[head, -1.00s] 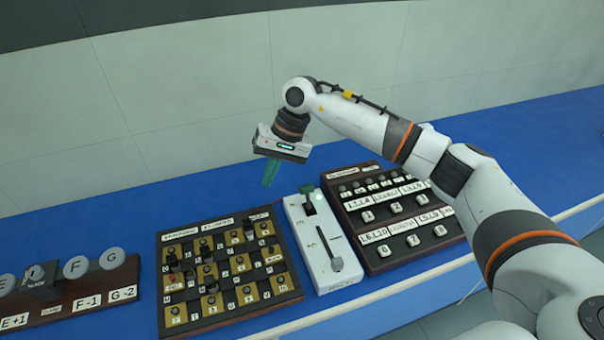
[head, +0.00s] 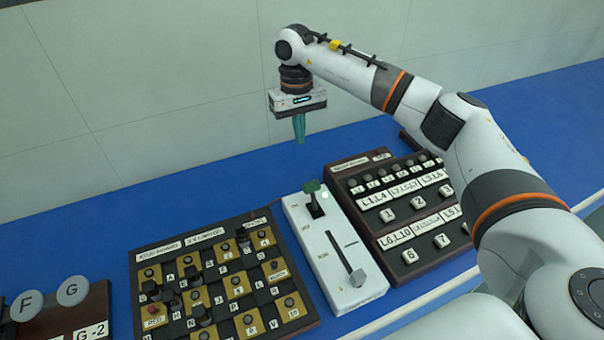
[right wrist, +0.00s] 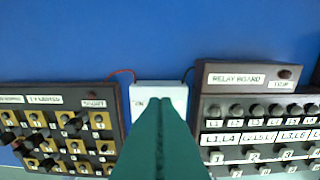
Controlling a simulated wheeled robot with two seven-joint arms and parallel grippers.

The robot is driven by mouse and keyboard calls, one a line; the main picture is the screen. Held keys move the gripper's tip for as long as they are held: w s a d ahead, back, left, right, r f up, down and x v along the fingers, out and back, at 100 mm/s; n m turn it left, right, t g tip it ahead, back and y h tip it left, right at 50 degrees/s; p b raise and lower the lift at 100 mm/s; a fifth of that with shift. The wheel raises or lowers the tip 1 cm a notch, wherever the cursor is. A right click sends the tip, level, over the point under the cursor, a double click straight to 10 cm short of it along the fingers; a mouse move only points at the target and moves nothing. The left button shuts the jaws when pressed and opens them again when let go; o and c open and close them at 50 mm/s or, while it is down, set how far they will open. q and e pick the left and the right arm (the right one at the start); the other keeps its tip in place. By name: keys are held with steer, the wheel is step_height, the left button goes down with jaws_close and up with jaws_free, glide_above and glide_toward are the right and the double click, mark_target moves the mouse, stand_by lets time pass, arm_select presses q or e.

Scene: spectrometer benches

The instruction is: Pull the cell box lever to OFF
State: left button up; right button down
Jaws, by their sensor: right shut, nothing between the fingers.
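The white cell box (head: 318,249) stands on the blue bench between two dark boards. A lever with a green handle (head: 313,187) stands near its far end. A grey knob (head: 357,277) on a dark slot sits near its front end. The small labels beside the levers are mostly too blurred to read. My right gripper (head: 300,140) points down, shut and empty, above and behind the green handle, apart from it. In the right wrist view its green fingers (right wrist: 160,110) cover much of the cell box (right wrist: 146,91), hiding the lever. My left gripper is not in view.
A dark board with gold and black squares and several plugs (head: 212,270) lies left of the box. The relay board (head: 395,200) stands close on the right. Round lettered weights (head: 73,291) stand far left. The blue bench behind is clear.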

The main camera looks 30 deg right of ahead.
mark_target(313, 196)
steer(key=s+f+p, duration=0.1)
steer(key=f+p, duration=0.1)
steer(key=f, duration=0.1)
steer(key=s+f+p, duration=0.1)
steer(key=f+p, duration=0.1)
steer(key=f, duration=0.1)
steer(key=s+f+p, duration=0.1)
steer(key=f, duration=0.1)
steer(key=shift+s+a+f+p, duration=0.1)
steer(key=shift+s+f+p, duration=0.15)
steer(key=shift+f+p, duration=0.15)
steer(key=shift+s+r, duration=0.15)
steer(key=shift+s, duration=0.4)
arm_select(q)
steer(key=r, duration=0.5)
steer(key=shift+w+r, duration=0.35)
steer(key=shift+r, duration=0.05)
arm_select(e)
steer(key=shift+w, duration=0.1)
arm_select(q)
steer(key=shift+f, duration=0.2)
